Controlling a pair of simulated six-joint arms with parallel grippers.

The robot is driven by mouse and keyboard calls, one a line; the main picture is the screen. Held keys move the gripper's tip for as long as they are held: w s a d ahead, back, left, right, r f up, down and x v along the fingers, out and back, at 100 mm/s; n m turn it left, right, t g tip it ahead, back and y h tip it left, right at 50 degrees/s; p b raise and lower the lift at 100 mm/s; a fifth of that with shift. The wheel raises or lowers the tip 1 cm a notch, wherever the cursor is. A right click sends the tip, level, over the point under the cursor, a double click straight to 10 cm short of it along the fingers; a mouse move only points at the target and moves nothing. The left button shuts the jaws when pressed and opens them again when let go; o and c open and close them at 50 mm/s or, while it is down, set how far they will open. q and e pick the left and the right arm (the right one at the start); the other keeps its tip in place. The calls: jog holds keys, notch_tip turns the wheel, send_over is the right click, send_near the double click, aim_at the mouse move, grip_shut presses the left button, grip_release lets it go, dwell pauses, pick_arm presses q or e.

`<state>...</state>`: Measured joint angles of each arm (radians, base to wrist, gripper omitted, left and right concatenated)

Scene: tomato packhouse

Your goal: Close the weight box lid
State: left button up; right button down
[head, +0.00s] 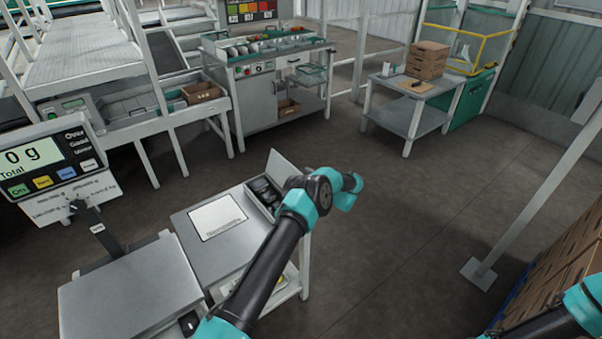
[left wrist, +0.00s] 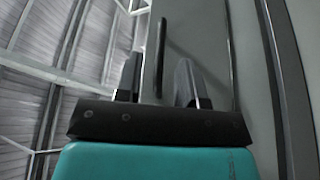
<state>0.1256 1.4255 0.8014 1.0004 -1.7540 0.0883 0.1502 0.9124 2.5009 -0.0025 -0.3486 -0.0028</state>
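The weight box (head: 249,200) sits at the right end of the bench, with dark weights (head: 264,190) inside. Its lid (head: 279,169) stands up, open, and is partly hidden behind my left wrist. My left arm reaches across in front of the box, with its wrist beside the lid on the right; the fingers cannot be made out in the head view. In the left wrist view, the two fingers of my left gripper (left wrist: 160,82) are apart, with a grey panel and a dark strip behind them. Contact cannot be told. My right arm shows at lower right, its gripper out of frame.
A scale (head: 130,292) with a display reading 0 g stands at left. A white sheet (head: 217,217) lies on the bench beside the box. Open floor lies beyond and right of the bench. Stacked cartons (head: 560,262) stand at lower right, near a white post.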

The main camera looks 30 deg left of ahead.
pick_arm(q)
jog(key=shift+x, duration=1.5)
grip_shut()
